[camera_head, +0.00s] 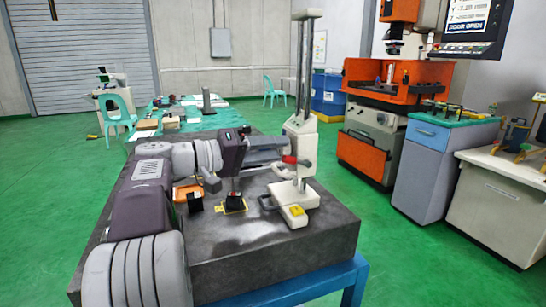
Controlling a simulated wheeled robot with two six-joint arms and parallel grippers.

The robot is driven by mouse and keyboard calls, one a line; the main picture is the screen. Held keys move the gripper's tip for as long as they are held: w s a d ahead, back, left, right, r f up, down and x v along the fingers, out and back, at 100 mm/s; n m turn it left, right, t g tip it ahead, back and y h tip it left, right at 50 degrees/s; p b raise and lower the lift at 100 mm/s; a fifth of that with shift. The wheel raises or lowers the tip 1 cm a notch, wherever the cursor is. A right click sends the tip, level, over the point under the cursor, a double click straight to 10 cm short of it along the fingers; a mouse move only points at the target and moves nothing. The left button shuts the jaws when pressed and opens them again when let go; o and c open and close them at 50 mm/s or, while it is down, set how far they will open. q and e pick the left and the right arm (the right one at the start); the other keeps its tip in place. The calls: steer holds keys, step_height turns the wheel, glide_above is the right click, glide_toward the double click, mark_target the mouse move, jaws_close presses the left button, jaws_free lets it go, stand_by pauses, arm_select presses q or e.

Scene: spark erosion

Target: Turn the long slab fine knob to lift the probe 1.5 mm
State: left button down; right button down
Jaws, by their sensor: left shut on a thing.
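A cream height gauge with a tall twin-rail column (302,90) stands on the dark granite slab (262,263). Its base (296,212) carries a yellow pad and a dark handle. A red part (289,159) shows low on the column. My left arm comes in from the left, and its gripper (283,154) reaches the lower column beside the red part. It is shut on a small part there, which I take to be the fine knob; the fingers hide most of it. The probe tip and any reading are too small to make out. My right gripper is out of view.
Small dark blocks, one on a yellow plate (234,207), and an orange tray (187,192) lie on the slab close under my left arm. The slab's front right is bare.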

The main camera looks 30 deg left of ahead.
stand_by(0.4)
arm_select(q)
steer(key=c, duration=0.9)
jaws_free()
steer(key=p+v, duration=0.1)
steer(key=v, duration=0.8)
